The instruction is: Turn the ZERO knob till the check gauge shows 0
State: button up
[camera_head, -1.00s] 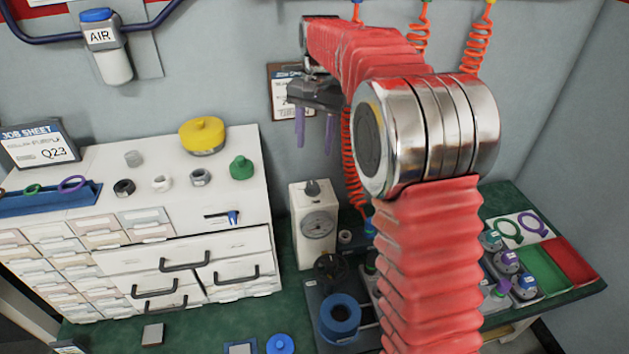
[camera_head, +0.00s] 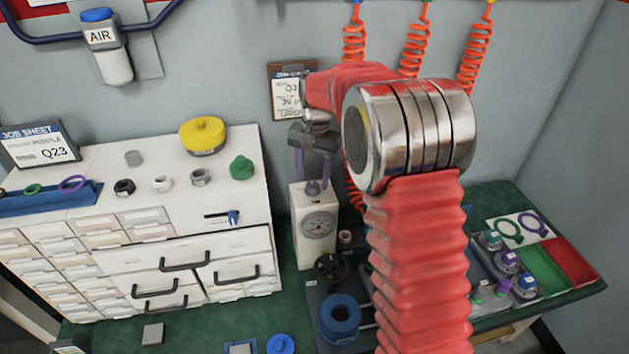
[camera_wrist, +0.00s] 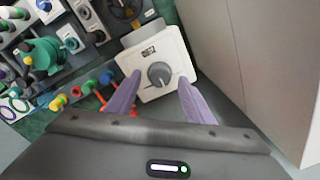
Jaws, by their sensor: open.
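The check gauge is a white box (camera_head: 309,250) with a round dial (camera_head: 319,225) on its front, standing on the green bench beside the drawer cabinet. The needle is too small to read. The grey ZERO knob (camera_head: 312,187) is on top of the box. In the wrist view the knob (camera_wrist: 160,75) has a pale pointer line, and a small label sits beside it. My gripper (camera_head: 313,178) is above the box, its two purple fingers pointing down. In the wrist view the open fingers (camera_wrist: 155,88) are on either side of the knob, apart from it.
The white drawer cabinet (camera_head: 240,243) stands close on the left of the gauge box. A black handwheel (camera_head: 331,267) and a blue ring (camera_head: 340,318) are in front of it. Orange coiled hoses (camera_head: 413,50) hang behind my arm. A job card (camera_head: 287,92) is on the wall behind.

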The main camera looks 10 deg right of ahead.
jog(key=shift+f, duration=1)
jog(key=shift+c, duration=0.6)
jog(key=c, duration=0.9)
jog(key=shift+d, duration=0.15)
jog(key=shift+c, duration=0.2)
